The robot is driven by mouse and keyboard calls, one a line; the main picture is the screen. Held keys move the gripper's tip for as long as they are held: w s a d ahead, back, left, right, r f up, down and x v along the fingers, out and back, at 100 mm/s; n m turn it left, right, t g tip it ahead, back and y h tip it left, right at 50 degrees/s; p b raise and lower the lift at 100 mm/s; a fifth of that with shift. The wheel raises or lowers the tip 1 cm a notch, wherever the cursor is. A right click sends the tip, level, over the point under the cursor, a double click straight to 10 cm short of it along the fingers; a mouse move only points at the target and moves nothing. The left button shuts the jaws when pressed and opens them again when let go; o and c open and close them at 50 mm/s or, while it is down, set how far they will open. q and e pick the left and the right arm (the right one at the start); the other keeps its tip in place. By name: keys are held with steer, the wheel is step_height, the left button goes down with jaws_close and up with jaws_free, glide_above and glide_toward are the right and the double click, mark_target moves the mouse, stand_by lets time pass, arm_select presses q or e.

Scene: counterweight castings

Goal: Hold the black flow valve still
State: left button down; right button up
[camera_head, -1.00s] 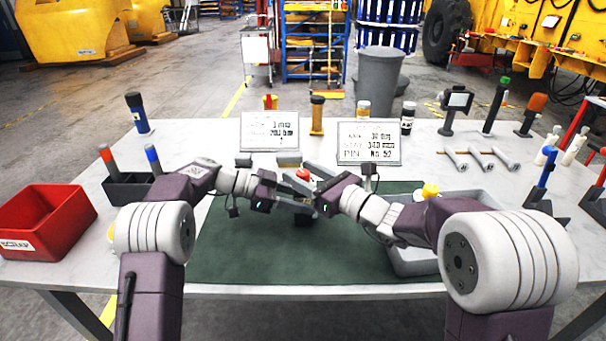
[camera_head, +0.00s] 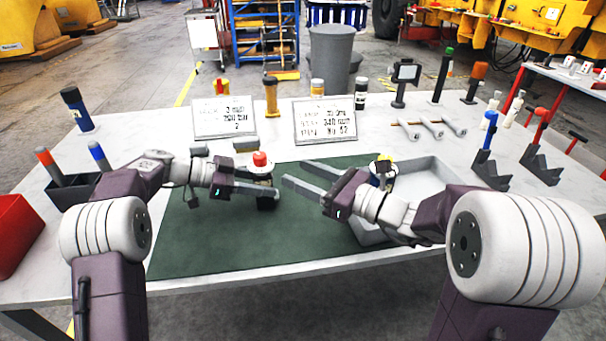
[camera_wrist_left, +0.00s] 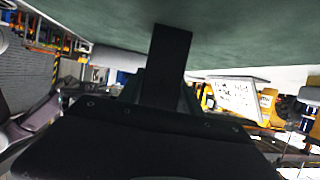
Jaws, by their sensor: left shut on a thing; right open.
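The black flow valve (camera_head: 268,203) is upright over the green mat, with a red knob (camera_head: 260,159) and a pale collar on top. My left gripper (camera_head: 269,184) is shut on it from the left, its fingers hiding the middle of the body. I cannot tell whether the valve's base touches the mat. My right gripper (camera_head: 298,174) is open and empty to the right of the valve, fingers pointing towards it with a gap between. The left wrist view shows a dark upright shape (camera_wrist_left: 168,65) in front of the mat; whether finger or valve is unclear.
The green mat (camera_head: 210,245) is clear in front. A grey tray (camera_head: 425,170) lies right, partly behind my right arm. Two white printed signs (camera_head: 224,117) (camera_head: 324,121) stand behind. A red bin (camera_head: 15,235) is at left; tool stands (camera_head: 490,170) are at right.

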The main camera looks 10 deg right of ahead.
arm_select(q)
steer(key=c, duration=0.7)
jaws_free()
